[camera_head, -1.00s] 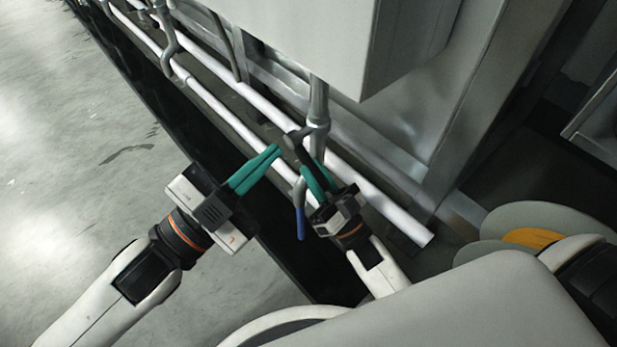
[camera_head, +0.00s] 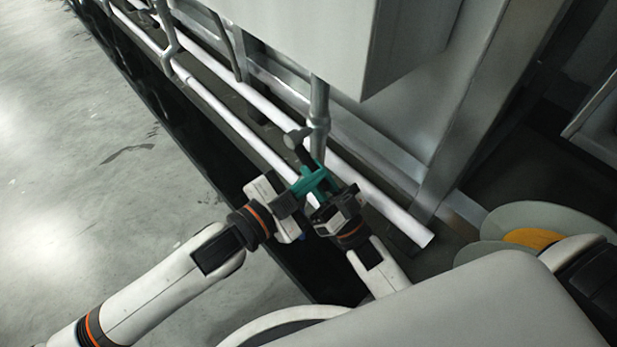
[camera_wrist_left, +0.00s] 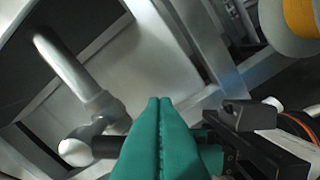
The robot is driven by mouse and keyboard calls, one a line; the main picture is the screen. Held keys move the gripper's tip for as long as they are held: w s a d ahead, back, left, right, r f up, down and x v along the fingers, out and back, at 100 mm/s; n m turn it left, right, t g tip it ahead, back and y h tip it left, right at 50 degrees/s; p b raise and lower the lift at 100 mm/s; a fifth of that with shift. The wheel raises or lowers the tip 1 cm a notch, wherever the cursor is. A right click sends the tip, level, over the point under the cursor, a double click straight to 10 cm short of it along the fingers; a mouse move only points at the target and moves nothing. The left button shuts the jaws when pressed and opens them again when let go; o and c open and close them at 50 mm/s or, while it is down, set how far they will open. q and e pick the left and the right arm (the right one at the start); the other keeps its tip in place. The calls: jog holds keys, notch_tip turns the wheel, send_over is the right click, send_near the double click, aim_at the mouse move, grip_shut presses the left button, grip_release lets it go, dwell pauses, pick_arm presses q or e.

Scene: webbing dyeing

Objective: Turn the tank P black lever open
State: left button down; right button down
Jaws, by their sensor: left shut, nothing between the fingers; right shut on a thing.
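The black lever (camera_head: 304,156) sticks out of a valve on the vertical grey pipe (camera_head: 318,105). It also shows in the left wrist view (camera_wrist_left: 106,146), beside a pale round valve end (camera_wrist_left: 75,151). My right gripper (camera_head: 322,172) is shut on the black lever's lower end, and its fingers hide that end. My left gripper (camera_head: 312,184) is shut and empty. Its green fingers (camera_wrist_left: 160,108) are pressed together, close beside the lever and my right gripper's fingers. Whether they touch the lever, I cannot tell. A blue lever below is almost wholly hidden behind my left gripper.
Long white pipes (camera_head: 236,121) run diagonally behind the valve. A large grey metal box (camera_head: 330,45) hangs above, and a steel frame (camera_head: 470,110) stands at the right. The grey floor (camera_head: 90,160) at the left is open.

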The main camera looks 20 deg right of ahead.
pick_arm(q)
jog(key=shift+w+f, duration=0.65)
jog(key=shift+f, duration=0.15)
